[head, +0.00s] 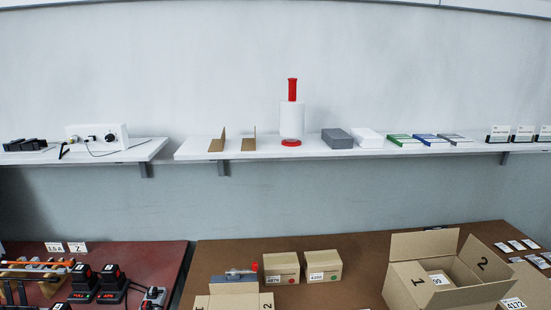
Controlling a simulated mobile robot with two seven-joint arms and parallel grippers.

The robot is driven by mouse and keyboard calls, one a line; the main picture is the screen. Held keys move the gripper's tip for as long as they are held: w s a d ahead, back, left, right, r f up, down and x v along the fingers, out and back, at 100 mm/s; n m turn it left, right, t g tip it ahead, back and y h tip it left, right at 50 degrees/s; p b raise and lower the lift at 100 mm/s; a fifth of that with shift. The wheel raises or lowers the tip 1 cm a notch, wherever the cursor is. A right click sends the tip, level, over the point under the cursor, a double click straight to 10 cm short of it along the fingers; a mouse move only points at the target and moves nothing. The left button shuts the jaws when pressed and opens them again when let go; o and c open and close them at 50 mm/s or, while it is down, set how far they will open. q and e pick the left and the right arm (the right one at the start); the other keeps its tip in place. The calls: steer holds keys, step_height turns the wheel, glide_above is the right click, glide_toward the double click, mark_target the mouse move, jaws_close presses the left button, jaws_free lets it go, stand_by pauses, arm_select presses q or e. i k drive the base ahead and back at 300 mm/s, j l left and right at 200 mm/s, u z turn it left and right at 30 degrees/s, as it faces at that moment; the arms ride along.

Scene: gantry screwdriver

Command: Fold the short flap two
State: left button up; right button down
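An open cardboard box (449,297) stands on the brown table at the lower right, its flaps up or splayed out. Its flap marked 2 (482,265) stands raised and leaning outward at the right. Its flap marked 1 (416,281) is at the left. A plain long flap (423,244) stands up at the back. A white label reading 99 shows inside the box. A second open carton (235,289) at the bottom edge also has flaps marked 1 and 2, and is partly cut off. Neither of my grippers is in view.
Two small closed cartons (281,267) (322,265) stand between the open boxes. A red table (150,256) at the left holds black-and-red tools (111,284). A white wall shelf (260,153) runs behind. Label cards (514,303) lie at the right.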

mark_target(488, 266)
steer(key=z, duration=1.4)
steer(key=u, duration=0.35)
steer(key=l+u, duration=0.15)
steer(key=u, duration=0.2)
steer(key=i+l+u, duration=0.1)
steer(key=u, duration=0.25)
steer(key=l+u, duration=0.3)
steer(key=k+l+u, duration=0.1)
steer(key=l+u, duration=0.4)
steer(key=l, duration=0.75)
steer(key=k+l+u, duration=0.15)
steer(key=l, duration=0.3)
